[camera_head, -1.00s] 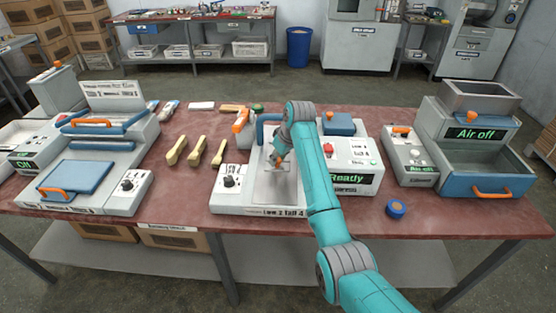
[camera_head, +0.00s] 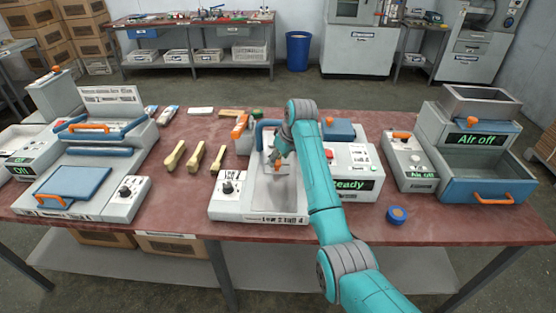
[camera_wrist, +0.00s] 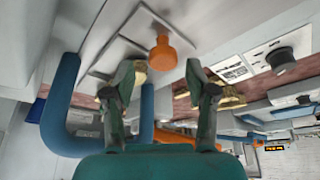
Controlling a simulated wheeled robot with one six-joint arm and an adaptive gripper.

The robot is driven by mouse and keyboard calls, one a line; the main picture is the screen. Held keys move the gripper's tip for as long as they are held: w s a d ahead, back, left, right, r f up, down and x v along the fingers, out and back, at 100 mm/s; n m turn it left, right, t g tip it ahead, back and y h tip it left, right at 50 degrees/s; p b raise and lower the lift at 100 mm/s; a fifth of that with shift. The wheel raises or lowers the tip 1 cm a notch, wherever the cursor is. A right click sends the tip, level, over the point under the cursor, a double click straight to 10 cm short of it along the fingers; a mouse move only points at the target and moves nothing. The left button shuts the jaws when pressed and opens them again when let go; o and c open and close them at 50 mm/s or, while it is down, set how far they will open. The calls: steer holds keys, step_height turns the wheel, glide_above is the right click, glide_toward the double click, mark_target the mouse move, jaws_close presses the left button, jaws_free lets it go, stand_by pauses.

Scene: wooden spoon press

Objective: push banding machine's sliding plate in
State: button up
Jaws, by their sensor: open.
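The white machine (camera_head: 232,205) with a blue arched handle (camera_head: 262,128) and a green "Ready" display stands at the middle of the table. My gripper (camera_head: 279,158) is low over its grey front channel. In the wrist view, my gripper (camera_wrist: 162,76) is open, with its two fingers apart. An orange knob (camera_wrist: 163,54) on a pale flat plate (camera_wrist: 122,52) shows between and just beyond the fingertips; contact cannot be told. The blue arch (camera_wrist: 62,110) stands close at the left there. My arm hides part of the machine in the head view.
Several wooden spoon pieces (camera_head: 196,157) lie left of the machine. A blue roll (camera_head: 396,214) lies on the right front. An "Air off" machine (camera_head: 470,150) stands at the right, another machine with a blue lid (camera_head: 75,187) at the left. The front table edge is mostly clear.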

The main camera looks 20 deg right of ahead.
steer(key=v, duration=1)
steer(key=shift+r, duration=0.2)
